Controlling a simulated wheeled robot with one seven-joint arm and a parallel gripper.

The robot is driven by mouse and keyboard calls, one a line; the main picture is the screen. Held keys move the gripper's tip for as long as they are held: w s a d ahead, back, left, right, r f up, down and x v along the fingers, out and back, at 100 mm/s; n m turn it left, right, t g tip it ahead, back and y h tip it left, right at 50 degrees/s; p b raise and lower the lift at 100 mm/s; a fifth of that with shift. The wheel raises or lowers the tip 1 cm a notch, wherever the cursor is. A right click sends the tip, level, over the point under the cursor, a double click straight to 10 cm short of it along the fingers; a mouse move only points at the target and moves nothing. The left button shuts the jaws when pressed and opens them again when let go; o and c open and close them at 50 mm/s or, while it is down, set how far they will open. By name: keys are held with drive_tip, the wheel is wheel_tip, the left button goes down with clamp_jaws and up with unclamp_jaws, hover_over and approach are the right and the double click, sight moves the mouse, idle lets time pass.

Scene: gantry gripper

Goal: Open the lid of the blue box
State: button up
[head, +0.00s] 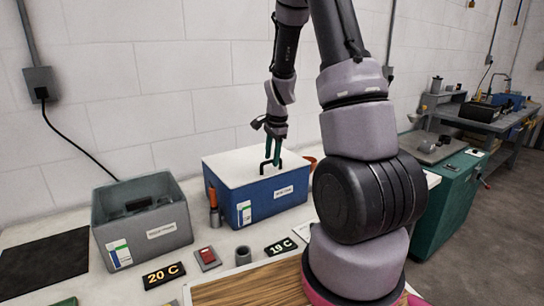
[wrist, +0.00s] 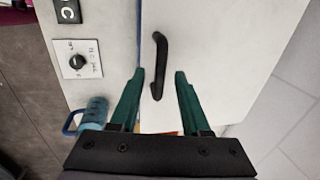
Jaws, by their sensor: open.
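The blue box (head: 262,200) stands on the white bench against the wall, with its white lid (head: 235,165) lying flat and closed on top. A black bar handle (head: 267,173) sits on the lid; it also shows in the wrist view (wrist: 159,60). My gripper (head: 273,160) points down over the lid at the handle. In the wrist view my gripper (wrist: 160,74) is open, its green fingers on either side of the handle's near end. The fingers appear apart from the handle; I cannot tell the exact height gap.
A grey open bin (head: 150,237) stands left of the box. An orange-handled tool in a holder (head: 214,210), a red-topped block (head: 207,258) and dark number displays (head: 164,274) are in front. In the wrist view, a dial panel (wrist: 78,60) and a blue mug (wrist: 92,114) lie left.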

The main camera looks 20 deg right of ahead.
clamp_jaws()
idle(1.3)
